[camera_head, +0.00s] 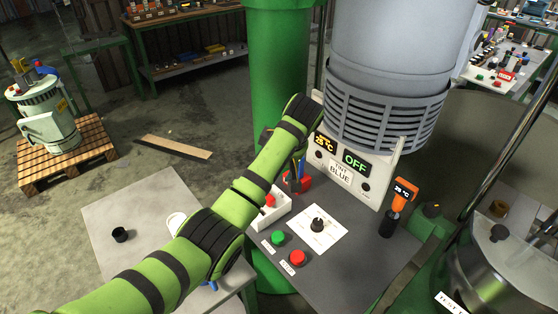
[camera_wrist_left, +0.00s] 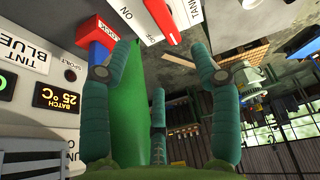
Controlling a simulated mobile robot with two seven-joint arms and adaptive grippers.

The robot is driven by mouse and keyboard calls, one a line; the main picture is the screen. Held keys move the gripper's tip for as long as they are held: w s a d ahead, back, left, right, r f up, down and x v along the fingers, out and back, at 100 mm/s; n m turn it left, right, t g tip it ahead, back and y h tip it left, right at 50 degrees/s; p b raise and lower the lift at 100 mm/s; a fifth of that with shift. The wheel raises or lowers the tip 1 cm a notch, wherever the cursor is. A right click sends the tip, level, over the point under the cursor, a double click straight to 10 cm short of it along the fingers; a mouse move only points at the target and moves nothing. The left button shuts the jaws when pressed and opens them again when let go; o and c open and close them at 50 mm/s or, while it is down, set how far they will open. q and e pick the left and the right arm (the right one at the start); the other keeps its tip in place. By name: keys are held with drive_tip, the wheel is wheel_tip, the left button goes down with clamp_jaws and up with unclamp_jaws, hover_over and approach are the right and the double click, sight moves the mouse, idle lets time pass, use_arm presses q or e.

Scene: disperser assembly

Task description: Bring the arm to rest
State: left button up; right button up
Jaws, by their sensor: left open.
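My left arm (camera_head: 235,200), green with dark bands, reaches from the bottom left up to the control panel beside the green column. My left gripper (camera_wrist_left: 165,65) shows in the wrist view with its teal fingers spread and nothing between them. In the head view the arm hides most of it. A red and blue part (camera_wrist_left: 95,45) lies close beside one finger in the wrist view; I cannot tell whether they touch. It also shows in the head view (camera_head: 302,184), just right of the arm. My right gripper is in neither view.
The grey panel table (camera_head: 345,268) carries a green button (camera_head: 278,238), a red button (camera_head: 297,258) and a dial (camera_head: 317,225). An orange thermometer (camera_head: 403,192) stands at its right. The green column (camera_head: 277,60) and grey machine housing (camera_head: 395,50) are close to the arm. A side table (camera_head: 125,205) stands left.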

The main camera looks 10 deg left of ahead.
use_arm(q)
drive_tip(key=s+a+f+m+h, duration=0.25)
drive_tip(key=s+f+m, duration=0.25)
drive_tip(key=s+f, duration=0.95)
drive_tip(key=s+a+f+m+h, duration=0.15)
drive_tip(key=s+m, duration=0.25)
drive_tip(key=s, duration=0.7)
drive_tip(key=s+a+m, duration=0.2)
drive_tip(key=s+m, duration=0.2)
drive_tip(key=s, duration=0.7)
wheel_tip(320, 180, down, 26)
drive_tip(key=s+b, duration=0.2)
drive_tip(key=s+a+f+g+b, duration=0.1)
drive_tip(key=s+a+f, duration=0.2)
drive_tip(key=s+f, duration=1.1)
drive_tip(key=shift+s+f+g+b, duration=0.3)
drive_tip(key=shift+s+f+g, duration=0.1)
drive_tip(key=shift+s, duration=0.2)
